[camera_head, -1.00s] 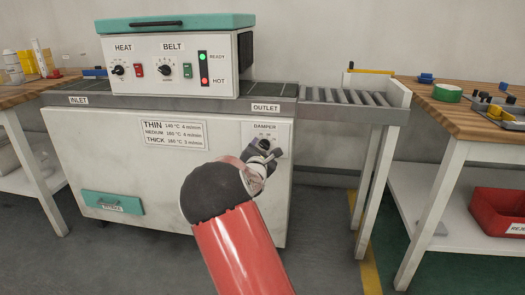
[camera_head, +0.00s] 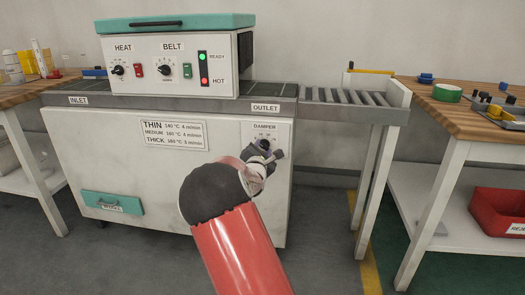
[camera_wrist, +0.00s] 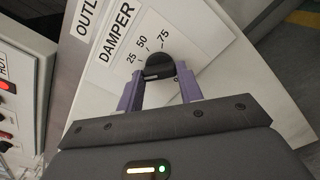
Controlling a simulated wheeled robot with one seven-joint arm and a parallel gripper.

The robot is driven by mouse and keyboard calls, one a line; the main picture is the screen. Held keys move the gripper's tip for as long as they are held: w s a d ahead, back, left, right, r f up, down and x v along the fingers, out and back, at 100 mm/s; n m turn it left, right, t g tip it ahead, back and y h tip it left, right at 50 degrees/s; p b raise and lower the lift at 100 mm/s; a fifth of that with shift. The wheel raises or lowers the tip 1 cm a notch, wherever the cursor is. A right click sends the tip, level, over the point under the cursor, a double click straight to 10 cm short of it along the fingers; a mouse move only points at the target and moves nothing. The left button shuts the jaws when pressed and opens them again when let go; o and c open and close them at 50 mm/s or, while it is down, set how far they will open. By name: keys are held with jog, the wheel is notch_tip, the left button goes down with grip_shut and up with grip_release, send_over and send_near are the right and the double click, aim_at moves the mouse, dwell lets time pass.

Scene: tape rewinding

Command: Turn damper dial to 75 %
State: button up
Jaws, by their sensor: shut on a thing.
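The damper dial (camera_wrist: 159,66) is a dark round knob on a white plate marked DAMPER (camera_wrist: 117,36), with 25, 50 and 75 printed around it. In the wrist view the two purple fingers of my gripper (camera_wrist: 159,88) stand on either side of the knob, shut on it. The knob's pointer setting cannot be read clearly. In the head view the dial (camera_head: 264,144) is on the machine's front below OUTLET, with my gripper (camera_head: 268,155) at it and partly covering it.
The dryer machine (camera_head: 170,190) has HEAT and BELT knobs on its upper box (camera_head: 150,75). A roller outlet (camera_head: 345,97) extends right. A wooden bench (camera_head: 460,120) stands at right with a red bin (camera_head: 497,212) below. The floor between is clear.

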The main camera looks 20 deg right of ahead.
jog(key=m+b, duration=0.1)
jog(key=m, duration=0.4)
jog(key=shift+f+m, duration=0.1)
jog(key=shift+m, duration=0.3)
jog(key=m+b, duration=0.2)
jog(key=m, duration=0.3)
jog(key=shift+m, duration=0.3)
jog(key=m+b, duration=0.2)
jog(key=m, duration=0.3)
jog(key=shift+b, duration=0.35)
jog(key=m+b, duration=0.2)
jog(key=m, duration=0.3)
jog(key=shift+m, duration=0.3)
jog(key=o, duration=1)
jog(key=shift+s+r, duration=0.1)
jog(key=shift+r, duration=0.1)
